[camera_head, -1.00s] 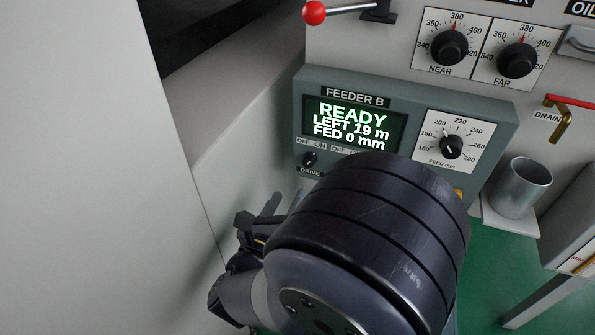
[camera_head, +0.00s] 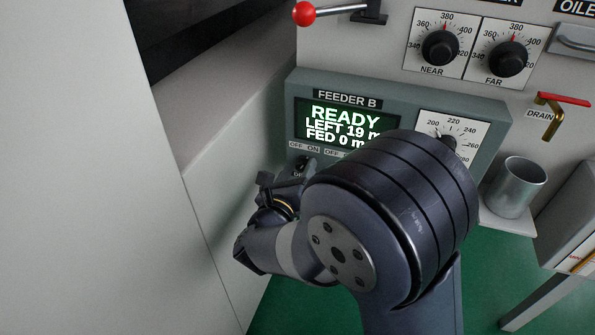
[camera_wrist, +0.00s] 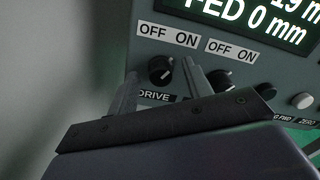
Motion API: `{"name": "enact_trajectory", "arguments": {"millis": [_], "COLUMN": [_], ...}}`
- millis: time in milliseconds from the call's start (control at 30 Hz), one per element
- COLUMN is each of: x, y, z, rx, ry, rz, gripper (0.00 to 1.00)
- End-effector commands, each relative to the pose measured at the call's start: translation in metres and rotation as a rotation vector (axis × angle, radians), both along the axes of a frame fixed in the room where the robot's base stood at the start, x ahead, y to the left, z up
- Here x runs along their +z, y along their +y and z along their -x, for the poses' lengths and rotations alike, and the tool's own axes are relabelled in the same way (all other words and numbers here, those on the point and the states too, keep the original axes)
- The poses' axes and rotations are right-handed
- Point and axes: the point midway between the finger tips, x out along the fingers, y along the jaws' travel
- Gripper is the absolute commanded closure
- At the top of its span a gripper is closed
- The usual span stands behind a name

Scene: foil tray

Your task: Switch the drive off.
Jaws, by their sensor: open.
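The DRIVE switch is a small black rotary knob (camera_wrist: 160,71) under an OFF ON label on the feeder panel (camera_wrist: 290,72). Its light mark appears to point up and right, toward ON. My gripper (camera_wrist: 160,75) is open, with one finger on each side of the knob in the wrist view; I cannot tell whether either touches it. In the head view my gripper (camera_head: 283,184) is at the panel's lower left, largely hiding the knob. The display (camera_head: 338,124) reads READY, LEFT 19 m, FED 0 mm.
A second OFF ON switch (camera_wrist: 221,79) sits just right of my right finger, partly hidden. A white button (camera_wrist: 302,101) is further right. A pale wall (camera_head: 80,200) stands close on the left. A metal cup (camera_head: 516,187) stands to the right.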

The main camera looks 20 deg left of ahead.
Motion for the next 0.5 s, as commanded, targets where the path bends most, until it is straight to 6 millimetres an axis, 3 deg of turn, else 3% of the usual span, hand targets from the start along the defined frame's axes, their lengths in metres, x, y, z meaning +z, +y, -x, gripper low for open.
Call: {"name": "enact_trajectory", "arguments": {"millis": [67, 500], "x": [0.0000, 0.0001], "y": [0.0000, 0.0001], "z": [0.0002, 0.0005], "rx": [0.000, 0.000], "ry": [0.000, 0.000], "rz": [0.000, 0.000], "gripper": [0.54, 0.90]}}
